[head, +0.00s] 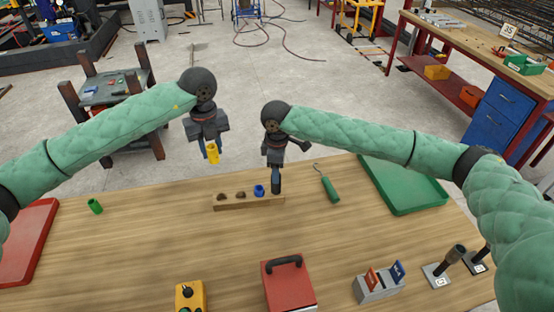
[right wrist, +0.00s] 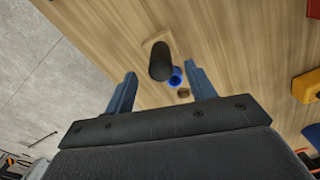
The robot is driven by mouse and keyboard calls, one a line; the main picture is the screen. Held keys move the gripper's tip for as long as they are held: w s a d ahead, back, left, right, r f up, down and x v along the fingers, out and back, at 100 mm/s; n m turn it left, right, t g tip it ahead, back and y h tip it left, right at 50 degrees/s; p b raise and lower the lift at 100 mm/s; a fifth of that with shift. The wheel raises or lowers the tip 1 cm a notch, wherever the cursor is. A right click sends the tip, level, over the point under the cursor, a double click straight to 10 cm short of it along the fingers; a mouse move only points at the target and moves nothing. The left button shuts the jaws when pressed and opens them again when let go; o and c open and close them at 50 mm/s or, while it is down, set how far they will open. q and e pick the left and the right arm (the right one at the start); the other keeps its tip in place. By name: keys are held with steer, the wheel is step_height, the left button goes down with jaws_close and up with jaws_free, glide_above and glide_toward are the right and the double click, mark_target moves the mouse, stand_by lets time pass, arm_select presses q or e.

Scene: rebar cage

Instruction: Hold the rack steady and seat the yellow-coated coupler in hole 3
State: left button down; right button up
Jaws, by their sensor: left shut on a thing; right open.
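My left gripper (head: 211,147) is shut on the yellow coupler (head: 213,154) and holds it in the air, behind and above the left end of the wooden rack (head: 230,204). The rack has a blue coupler (head: 259,190) and a taller black coupler (head: 276,186) in its right part. Two dark, empty-looking holes are to their left. My right gripper (head: 275,165) is above the rack's right end. In the right wrist view its fingers (right wrist: 163,92) are open, with the black coupler (right wrist: 160,62) and blue coupler (right wrist: 176,76) beyond and between them. Contact with the rack cannot be seen.
A green coupler (head: 95,206) is on the table at left, near a red tray (head: 30,235). A green-handled hook tool (head: 328,188) and a green tray (head: 400,185) are to the right. A red box (head: 288,285) and a yellow box (head: 190,296) stand in front.

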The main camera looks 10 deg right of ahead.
step_height(320, 180, down, 7)
steer(key=shift+f, duration=0.15)
steer(key=shift+c, duration=0.2)
jaws_close()
